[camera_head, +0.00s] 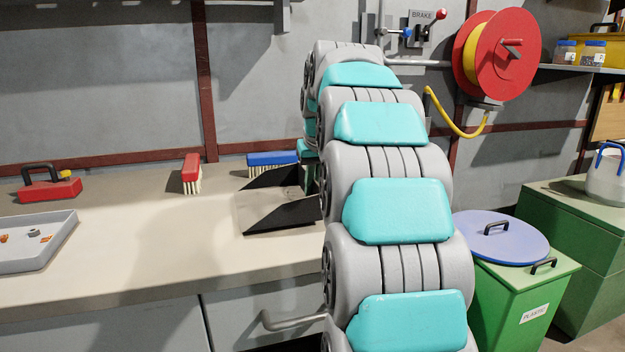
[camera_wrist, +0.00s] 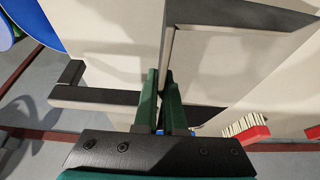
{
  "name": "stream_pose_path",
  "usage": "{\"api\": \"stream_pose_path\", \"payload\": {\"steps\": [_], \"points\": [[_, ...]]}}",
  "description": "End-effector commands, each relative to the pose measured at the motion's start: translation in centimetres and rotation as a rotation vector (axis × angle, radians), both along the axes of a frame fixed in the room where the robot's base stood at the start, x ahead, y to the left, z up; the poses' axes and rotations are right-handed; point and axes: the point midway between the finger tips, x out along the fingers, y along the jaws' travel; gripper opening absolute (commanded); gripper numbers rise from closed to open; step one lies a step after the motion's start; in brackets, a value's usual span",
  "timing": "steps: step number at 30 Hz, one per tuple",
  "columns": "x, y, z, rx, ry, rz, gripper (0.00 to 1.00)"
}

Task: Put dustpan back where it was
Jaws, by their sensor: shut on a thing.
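The dustpan (camera_head: 284,216), pale with black edges, is at the bench's right part, beside my arm; its right part is hidden behind the arm. I cannot tell whether it touches the bench top. In the wrist view its black-edged parts (camera_wrist: 95,96) lie around the fingers. My gripper (camera_wrist: 163,85), with green fingers, is shut on the dustpan; where exactly it grips is hard to make out. In the head view my arm hides most of the gripper.
A blue brush (camera_head: 270,159) and a red brush (camera_head: 191,174) stand at the bench's back. A red tool with a black handle (camera_head: 50,189) and a grey tray (camera_head: 40,250) are at left. Green bins, one with a blue lid (camera_head: 500,238), stand right. The middle bench (camera_head: 150,240) is clear.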

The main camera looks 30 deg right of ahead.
Motion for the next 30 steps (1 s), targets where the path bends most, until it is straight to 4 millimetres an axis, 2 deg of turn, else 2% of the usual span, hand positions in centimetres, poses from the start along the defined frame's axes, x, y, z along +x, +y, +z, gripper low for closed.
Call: {"api": "stream_pose_path", "payload": {"steps": [30], "points": [[0.0,0.0,-1.3,0.000,0.000,-0.001,0.00]]}}
